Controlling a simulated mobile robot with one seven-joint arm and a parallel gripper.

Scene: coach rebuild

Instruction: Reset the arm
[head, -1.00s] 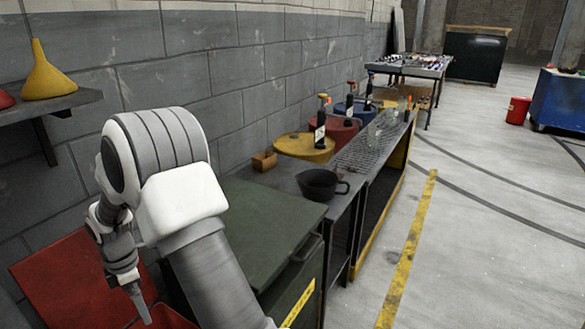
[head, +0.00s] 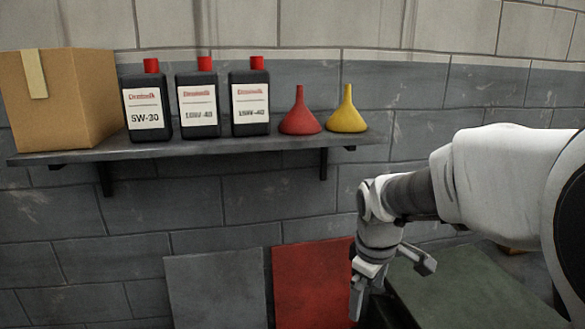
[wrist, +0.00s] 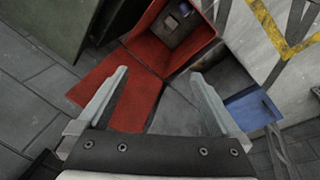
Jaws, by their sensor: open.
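My gripper (head: 358,300) hangs at the end of my bent arm on the right of the head view, pointing down in front of the red panel (head: 312,285). In the wrist view my gripper (wrist: 158,95) has its two fingers wide apart with nothing between them. Below it is a red open box (wrist: 175,40) with a small item inside that I cannot make out. A red flap (wrist: 125,95) lies beside the box, partly behind the left finger.
A wall shelf (head: 220,146) holds a cardboard box (head: 75,100), three black bottles (head: 202,105), a red funnel (head: 300,115) and a yellow funnel (head: 347,112). A grey panel (head: 215,290) is beside the red one. A dark green surface (head: 450,285) lies right, under my arm.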

